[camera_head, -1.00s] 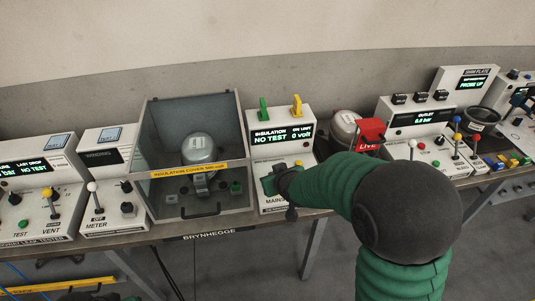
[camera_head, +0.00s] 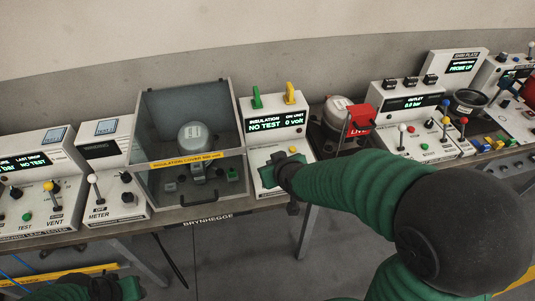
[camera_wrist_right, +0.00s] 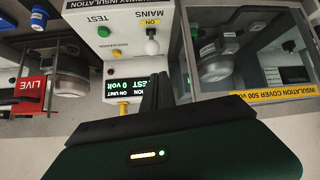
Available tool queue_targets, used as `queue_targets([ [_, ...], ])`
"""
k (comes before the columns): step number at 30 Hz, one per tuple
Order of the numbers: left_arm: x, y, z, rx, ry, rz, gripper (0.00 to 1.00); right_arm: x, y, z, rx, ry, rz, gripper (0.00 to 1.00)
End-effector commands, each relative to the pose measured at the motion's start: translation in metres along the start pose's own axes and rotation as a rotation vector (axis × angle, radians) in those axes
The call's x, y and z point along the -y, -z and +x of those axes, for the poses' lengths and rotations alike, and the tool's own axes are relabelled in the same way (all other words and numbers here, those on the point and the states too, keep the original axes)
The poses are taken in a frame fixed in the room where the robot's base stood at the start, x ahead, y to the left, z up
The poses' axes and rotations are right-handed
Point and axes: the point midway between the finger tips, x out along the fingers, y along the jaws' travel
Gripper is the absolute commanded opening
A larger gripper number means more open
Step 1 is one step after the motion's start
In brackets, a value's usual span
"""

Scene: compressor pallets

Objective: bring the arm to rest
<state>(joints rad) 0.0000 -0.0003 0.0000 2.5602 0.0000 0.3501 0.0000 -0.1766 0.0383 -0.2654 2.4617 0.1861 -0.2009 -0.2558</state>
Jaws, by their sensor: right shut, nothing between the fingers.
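My right arm reaches in from the right in the head view. Its gripper (camera_head: 270,172) is in front of the insulation tester (camera_head: 262,140), over its sloping control panel, shut and empty. In the wrist view the dark fingers (camera_wrist_right: 157,92) are together beside the tester's display, with the white knob (camera_wrist_right: 152,47) and green button (camera_wrist_right: 103,31) beyond. Whether they touch the panel I cannot tell. Part of my left arm's end (camera_head: 105,288) shows at the bottom left; its jaws cannot be made out.
A clear insulation cover box (camera_head: 190,168) with a grey compressor (camera_head: 196,138) inside stands left of the tester. A red LIVE sign (camera_head: 361,118) and another compressor (camera_head: 337,106) stand to its right. More testers line the bench.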

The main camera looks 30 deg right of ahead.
Motion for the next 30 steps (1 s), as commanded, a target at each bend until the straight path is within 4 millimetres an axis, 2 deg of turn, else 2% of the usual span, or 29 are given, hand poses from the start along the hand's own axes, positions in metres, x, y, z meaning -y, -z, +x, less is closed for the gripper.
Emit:
queue_targets([
  [1, 0.0, 0.002, -0.006, 0.0, 0.0, 0.0, 0.36, 0.0, 0.0, -0.008, 0.001, 0.0, 0.0, 0.0],
  [4, 0.0, 0.002, -0.008, 0.0, 0.0, 0.0, 0.36, 0.0, -0.003, -0.012, 0.001, -0.001, -0.001, 0.0],
  [18, 0.0, 0.002, -0.007, 0.0, 0.0, 0.0, 0.36, 0.001, -0.004, -0.013, 0.0, -0.001, 0.0, 0.0],
  [20, 0.0, 0.002, -0.007, 0.0, 0.0, 0.0, 0.36, 0.004, -0.011, -0.013, 0.024, 0.01, -0.001, 0.0],
  [23, 0.0, 0.002, -0.007, 0.0, 0.0, 0.0, 0.36, 0.022, -0.049, -0.018, 0.168, 0.065, 0.003, 0.0],
  [27, 0.0, 0.002, -0.007, 0.0, 0.0, 0.0, 0.36, 0.043, -0.122, -0.043, 0.455, 0.116, -0.003, 0.0],
  [30, 0.0, 0.002, -0.007, 0.0, 0.0, 0.0, 0.36, 0.045, -0.151, -0.059, 0.578, 0.114, -0.01, 0.0],
])
